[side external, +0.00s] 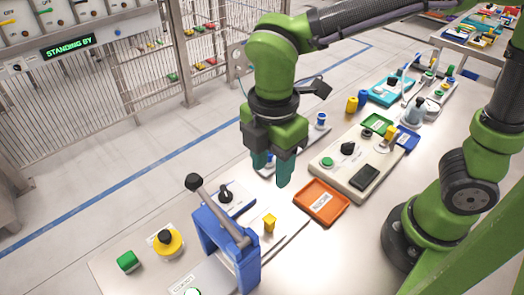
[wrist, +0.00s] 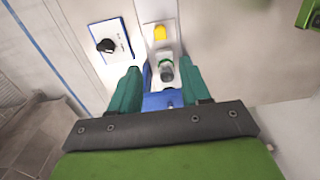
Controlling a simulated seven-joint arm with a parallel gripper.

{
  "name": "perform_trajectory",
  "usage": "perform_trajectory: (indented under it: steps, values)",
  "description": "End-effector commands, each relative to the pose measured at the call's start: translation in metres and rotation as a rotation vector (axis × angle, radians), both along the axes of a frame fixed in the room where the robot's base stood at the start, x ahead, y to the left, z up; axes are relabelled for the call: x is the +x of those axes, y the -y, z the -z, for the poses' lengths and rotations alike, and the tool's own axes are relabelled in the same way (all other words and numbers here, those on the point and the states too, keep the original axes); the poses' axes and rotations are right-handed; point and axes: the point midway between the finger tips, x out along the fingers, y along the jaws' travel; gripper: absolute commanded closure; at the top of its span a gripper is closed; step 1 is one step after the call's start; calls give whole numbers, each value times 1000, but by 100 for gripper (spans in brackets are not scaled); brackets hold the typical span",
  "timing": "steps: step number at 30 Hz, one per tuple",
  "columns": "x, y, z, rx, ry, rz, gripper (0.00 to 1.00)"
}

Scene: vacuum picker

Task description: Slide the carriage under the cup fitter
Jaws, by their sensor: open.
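The blue frame with a long black-knobbed lever, which looks like the cup fitter (side external: 245,262), stands at the front of the table in the side view. Part of it shows in the wrist view (wrist: 160,101) between my fingers. A yellow block, apparently the carriage's handle (side external: 269,223), sits on a pale strip just right of the frame; it also shows in the wrist view (wrist: 160,32). A dark green-grey round part (wrist: 166,71) lies between the yellow block and the blue frame. My gripper (side external: 272,175) is open and empty, raised above the table; its teal fingers (wrist: 158,90) point down.
A blue-edged plate with a black knob (wrist: 107,45) lies beside the strip. An orange tray (side external: 322,203) and a beige control box (side external: 352,185) lie to the right.

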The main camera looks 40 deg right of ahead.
Motion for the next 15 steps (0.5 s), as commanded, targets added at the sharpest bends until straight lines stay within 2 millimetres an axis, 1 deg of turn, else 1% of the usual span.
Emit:
perform_trajectory:
  steps: [5, 15]
  values:
    - [-1, 0, 22, -4, -5, -1, 53]
    - [-2, 0, 97, -4, -8, -1, 53]
